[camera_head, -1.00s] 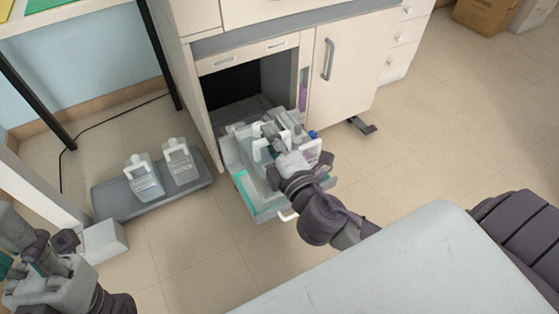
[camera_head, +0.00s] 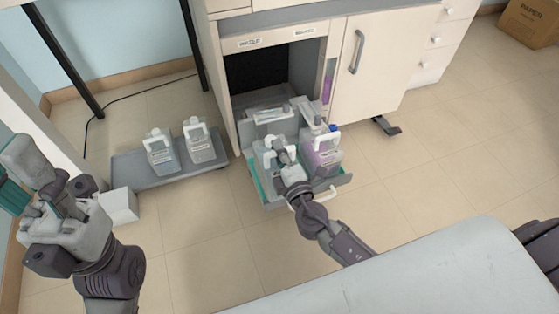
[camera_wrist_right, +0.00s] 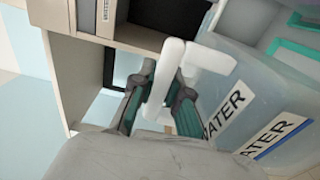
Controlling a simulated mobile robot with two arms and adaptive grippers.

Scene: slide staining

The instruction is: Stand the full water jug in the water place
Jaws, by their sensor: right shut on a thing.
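My right gripper (camera_head: 280,152) is shut on the white handle of a clear water jug (camera_head: 265,151), at the left side of the pull-out drawer (camera_head: 272,204). In the right wrist view the white handle (camera_wrist_right: 161,82) sits between the dark fingers, and the jug's translucent body (camera_wrist_right: 235,80) carries a WATER label. A second WATER label with a blue stripe (camera_wrist_right: 274,137) shows just beside it. The jug looks upright; whether its base touches the drawer floor is hidden. My left gripper (camera_head: 62,200) is at the far left, away from the jugs; its fingertips do not show clearly.
A purple jug (camera_head: 322,158) with a blue cap nearby stands at the drawer's right. Two jugs, left (camera_head: 160,156) and right (camera_head: 199,147), stand on a grey floor tray (camera_head: 180,180). The cabinet door (camera_head: 375,65) is closed. Floor to the right is open.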

